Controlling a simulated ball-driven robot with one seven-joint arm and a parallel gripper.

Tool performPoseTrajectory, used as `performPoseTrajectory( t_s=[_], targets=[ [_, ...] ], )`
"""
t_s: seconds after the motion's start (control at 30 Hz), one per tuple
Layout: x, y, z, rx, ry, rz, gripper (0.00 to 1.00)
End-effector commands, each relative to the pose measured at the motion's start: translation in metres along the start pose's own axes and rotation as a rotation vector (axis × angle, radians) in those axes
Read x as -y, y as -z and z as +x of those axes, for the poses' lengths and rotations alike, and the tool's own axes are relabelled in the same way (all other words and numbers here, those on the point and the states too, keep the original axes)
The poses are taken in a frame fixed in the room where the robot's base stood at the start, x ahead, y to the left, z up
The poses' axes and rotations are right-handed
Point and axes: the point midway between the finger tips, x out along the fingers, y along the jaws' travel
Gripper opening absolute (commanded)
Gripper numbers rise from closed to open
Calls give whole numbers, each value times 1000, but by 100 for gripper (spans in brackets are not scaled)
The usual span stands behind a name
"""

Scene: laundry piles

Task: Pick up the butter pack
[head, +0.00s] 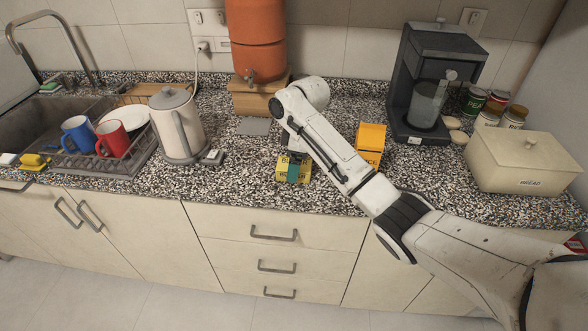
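The butter pack (284,178) is a yellow box with dark lettering on the speckled counter, near the front edge in the middle of the head view. My gripper (295,157) is pointed down at the pack, mostly hidden behind my white arm. A dark part of it shows just above the pack's top. A teal strip crosses the middle of the pack; I cannot tell if it is a finger or part of the pack. The fingers are not clear enough to show whether they are open or shut on it.
A yellow-orange carton (370,138) stands right of my arm. A kettle (177,124) stands to the left, by a rack with mugs (113,139). A coffee machine (432,80), several jars and a bread box (522,163) are at the right.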

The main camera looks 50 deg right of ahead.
Motion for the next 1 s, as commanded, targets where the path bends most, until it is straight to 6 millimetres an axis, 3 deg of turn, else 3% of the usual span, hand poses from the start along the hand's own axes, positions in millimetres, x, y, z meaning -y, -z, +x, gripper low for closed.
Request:
performPoseTrajectory(
  t_s=[0.07,0.63,1.0],
  targets=[
    [0,0,0,0,0,0,81],
    [0,0,-1,0,-1,0,27],
    [-1,1,-5,-2,-3,0,26]
  ],
)
